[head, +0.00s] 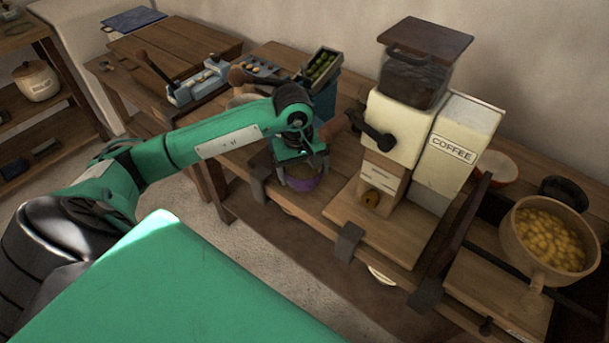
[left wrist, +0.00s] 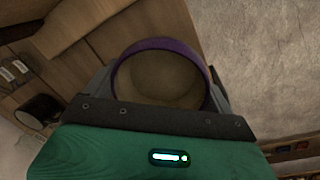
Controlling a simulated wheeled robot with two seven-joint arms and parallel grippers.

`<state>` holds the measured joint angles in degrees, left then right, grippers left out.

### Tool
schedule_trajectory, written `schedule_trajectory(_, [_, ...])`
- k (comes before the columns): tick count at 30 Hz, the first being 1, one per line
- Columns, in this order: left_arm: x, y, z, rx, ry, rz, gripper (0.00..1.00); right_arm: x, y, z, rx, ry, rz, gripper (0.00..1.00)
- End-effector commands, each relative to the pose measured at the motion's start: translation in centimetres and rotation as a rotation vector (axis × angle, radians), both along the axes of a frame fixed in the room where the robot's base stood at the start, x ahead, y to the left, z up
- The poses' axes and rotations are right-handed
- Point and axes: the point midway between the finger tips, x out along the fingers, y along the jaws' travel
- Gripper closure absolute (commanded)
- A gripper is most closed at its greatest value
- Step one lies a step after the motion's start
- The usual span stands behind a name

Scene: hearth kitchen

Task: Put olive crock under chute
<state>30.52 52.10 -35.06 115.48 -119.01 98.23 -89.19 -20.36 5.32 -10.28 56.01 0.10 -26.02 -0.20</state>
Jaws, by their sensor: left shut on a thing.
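The crock (head: 303,184) shows as a small round pot with a purple rim, mostly hidden by my left gripper (head: 302,176) in the head view. In the left wrist view the crock (left wrist: 160,78) shows its purple rim and a brownish-olive inside that looks empty. My left gripper is shut on it, with a finger on either side. The crock is at the front edge of the bench, left of the cream coffee grinder (head: 402,130).
The grinder's wooden base board (head: 385,228) has bare room in front. Dark brackets (head: 349,241) stand along the bench edge. A pot of yellow pieces (head: 548,238) is at right. A crate of green things (head: 322,64) and a blue-grey device (head: 200,80) are at the back left.

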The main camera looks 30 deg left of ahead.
Motion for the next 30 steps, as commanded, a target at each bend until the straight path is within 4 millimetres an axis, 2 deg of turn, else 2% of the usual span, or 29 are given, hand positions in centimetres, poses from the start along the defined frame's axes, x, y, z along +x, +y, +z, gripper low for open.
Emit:
schedule_trajectory(5, [-0.1, 0.0, -2.5, -0.002, 0.004, 0.001, 0.47, -0.7, -0.2, 0.1, -0.002, 0.006, 0.002, 0.64])
schedule_trajectory(13, [0.4, 0.0, -3.2, -0.001, -0.001, 0.000, 0.47, -1.6, -0.4, -0.2, -0.004, 0.017, 0.003, 0.64])
schedule_trajectory(19, [0.4, 0.0, -3.4, -0.001, -0.001, 0.000, 0.47, -1.5, -0.3, -0.3, -0.004, 0.017, 0.003, 0.64])
schedule_trajectory(22, [0.4, 0.0, -3.5, -0.001, -0.001, 0.000, 0.47, -0.7, -0.2, -0.1, -0.002, 0.006, 0.002, 0.64])
schedule_trajectory(23, [0.3, -0.1, -3.5, -0.001, 0.001, 0.000, 0.08, -0.4, -0.1, 0.2, -0.001, 0.001, 0.002, 0.64])
schedule_trajectory(24, [0.3, -0.1, -3.4, -0.001, 0.001, 0.000, 0.00, -0.2, 0.0, 0.3, 0.000, -0.003, 0.002, 0.64])
schedule_trajectory(30, [0.3, -0.1, -3.4, -0.001, 0.001, 0.000, 0.00, -0.3, -0.1, 0.3, -0.001, 0.001, 0.002, 0.64])
